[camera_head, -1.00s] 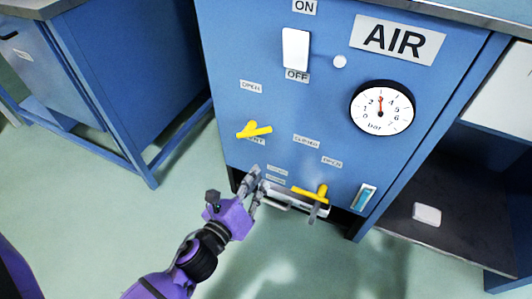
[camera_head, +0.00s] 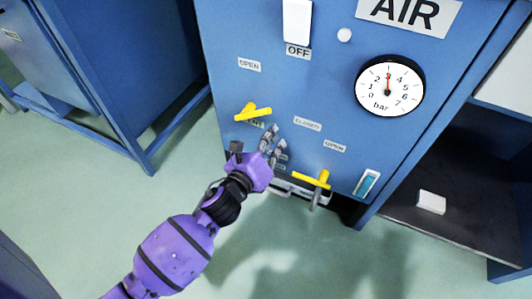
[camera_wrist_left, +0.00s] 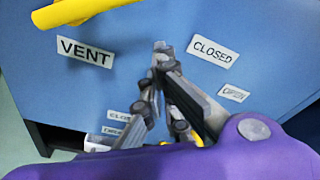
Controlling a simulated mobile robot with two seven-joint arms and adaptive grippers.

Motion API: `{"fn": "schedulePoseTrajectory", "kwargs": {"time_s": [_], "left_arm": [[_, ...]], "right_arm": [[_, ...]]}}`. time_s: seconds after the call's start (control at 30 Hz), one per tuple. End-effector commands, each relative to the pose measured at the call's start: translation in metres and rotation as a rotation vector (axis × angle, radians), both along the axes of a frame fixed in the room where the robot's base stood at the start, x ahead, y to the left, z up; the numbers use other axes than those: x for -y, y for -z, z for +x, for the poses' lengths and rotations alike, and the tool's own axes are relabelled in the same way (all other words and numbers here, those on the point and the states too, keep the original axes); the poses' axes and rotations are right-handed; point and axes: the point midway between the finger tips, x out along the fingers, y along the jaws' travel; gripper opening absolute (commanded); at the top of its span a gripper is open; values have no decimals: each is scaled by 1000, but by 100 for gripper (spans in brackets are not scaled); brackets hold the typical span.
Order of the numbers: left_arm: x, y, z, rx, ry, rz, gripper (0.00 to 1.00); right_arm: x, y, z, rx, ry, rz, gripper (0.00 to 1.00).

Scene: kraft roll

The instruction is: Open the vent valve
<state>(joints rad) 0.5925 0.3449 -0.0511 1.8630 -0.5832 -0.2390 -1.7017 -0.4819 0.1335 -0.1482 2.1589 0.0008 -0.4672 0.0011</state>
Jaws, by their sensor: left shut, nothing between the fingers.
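The vent valve's yellow handle (camera_head: 253,113) is on the left part of the blue panel, lying roughly sideways. An OPEN label (camera_head: 249,65) is above it and a CLOSED label (camera_head: 307,124) is to its right. In the left wrist view the handle (camera_wrist_left: 75,12) is cut off by the top left edge, above the VENT label (camera_wrist_left: 85,51). My left gripper (camera_head: 272,138) is shut and empty, just below and right of the handle, apart from it. Its fingers (camera_wrist_left: 156,65) show in the left wrist view, between the VENT and CLOSED labels. My right gripper is out of view.
A second yellow valve handle (camera_head: 312,180) is lower right of my left gripper. The white switch (camera_head: 297,20), pressure gauge (camera_head: 389,86) and small blue sight window (camera_head: 367,184) are on the same panel. A shelf with a white block (camera_head: 431,202) is at right.

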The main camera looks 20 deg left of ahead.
Motion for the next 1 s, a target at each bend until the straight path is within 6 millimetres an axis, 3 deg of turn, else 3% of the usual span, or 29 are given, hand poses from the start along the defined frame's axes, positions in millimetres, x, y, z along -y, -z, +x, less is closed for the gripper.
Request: {"fn": "schedulePoseTrajectory", "kwargs": {"time_s": [0.1, 0.23, 1.0], "left_arm": [[-13, -17, -6, 2, 1, 6, 0], [-19, -25, -9, 1, -1, 4, 0], [-21, -34, -9, -2, -1, -50, 0]], "right_arm": [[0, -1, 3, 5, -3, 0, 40], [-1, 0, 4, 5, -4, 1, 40], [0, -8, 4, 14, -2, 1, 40]]}}
